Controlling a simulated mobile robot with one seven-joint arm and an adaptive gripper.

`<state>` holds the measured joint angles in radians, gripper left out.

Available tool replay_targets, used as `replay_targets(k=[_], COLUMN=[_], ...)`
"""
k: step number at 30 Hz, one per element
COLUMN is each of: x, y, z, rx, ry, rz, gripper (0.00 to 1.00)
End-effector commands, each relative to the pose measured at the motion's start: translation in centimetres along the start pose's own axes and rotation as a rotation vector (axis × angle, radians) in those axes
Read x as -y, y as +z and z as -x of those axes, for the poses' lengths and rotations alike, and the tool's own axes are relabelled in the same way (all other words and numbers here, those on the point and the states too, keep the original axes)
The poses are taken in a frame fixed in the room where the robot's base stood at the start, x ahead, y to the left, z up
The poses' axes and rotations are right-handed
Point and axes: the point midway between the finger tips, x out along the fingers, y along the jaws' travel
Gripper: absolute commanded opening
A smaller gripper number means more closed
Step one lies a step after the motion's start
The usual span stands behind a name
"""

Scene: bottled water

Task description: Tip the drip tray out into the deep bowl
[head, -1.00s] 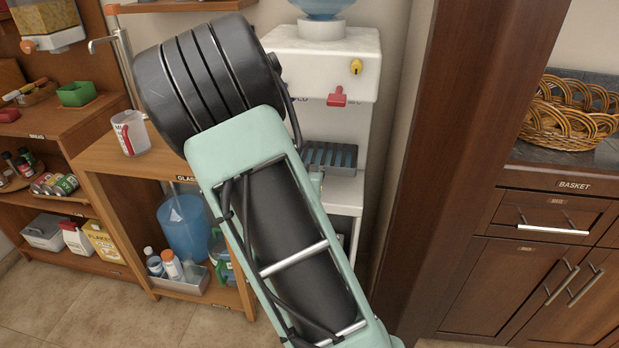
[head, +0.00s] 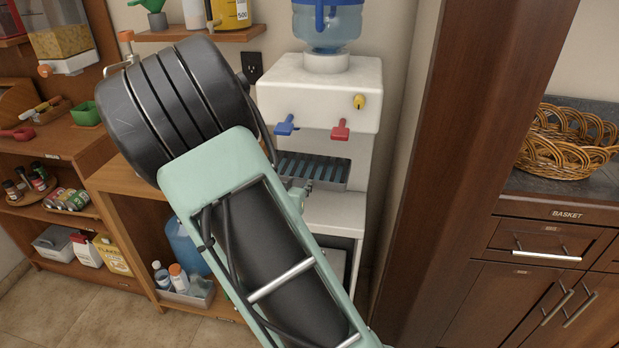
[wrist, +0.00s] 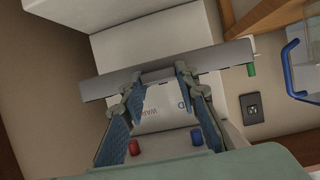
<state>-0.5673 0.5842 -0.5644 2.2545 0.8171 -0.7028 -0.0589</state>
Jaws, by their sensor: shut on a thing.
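The drip tray (head: 318,172) is grey with a slotted top, in front of the white water dispenser (head: 318,88) just below its taps. In the wrist view the tray (wrist: 220,57) is a long grey bar seen nearly edge-on. My gripper (wrist: 157,80) is shut on the tray, with a finger at each side of its near middle part. In the head view my arm hides most of the gripper and the tray's left end. I cannot see what the tray holds. I cannot pick out the deep bowl.
A blue tap (head: 286,125) and a red tap (head: 340,130) stick out just above the tray. A wooden cabinet (head: 120,185) stands left, partly behind my arm. A dark wooden post (head: 440,150) rises on the right. A wicker basket (head: 570,140) sits on the far-right counter.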

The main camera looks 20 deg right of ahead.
Motion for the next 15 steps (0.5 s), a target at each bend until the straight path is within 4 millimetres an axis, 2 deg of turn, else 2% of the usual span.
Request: replay_targets(k=[1, 15], x=[0.6, 3.4], y=[-1.1, -2.7], z=[1.0, 7.6], rx=[-0.001, -0.001], ry=[0.004, 0.084], rz=[0.0, -0.034], gripper=[0.0, 0.0])
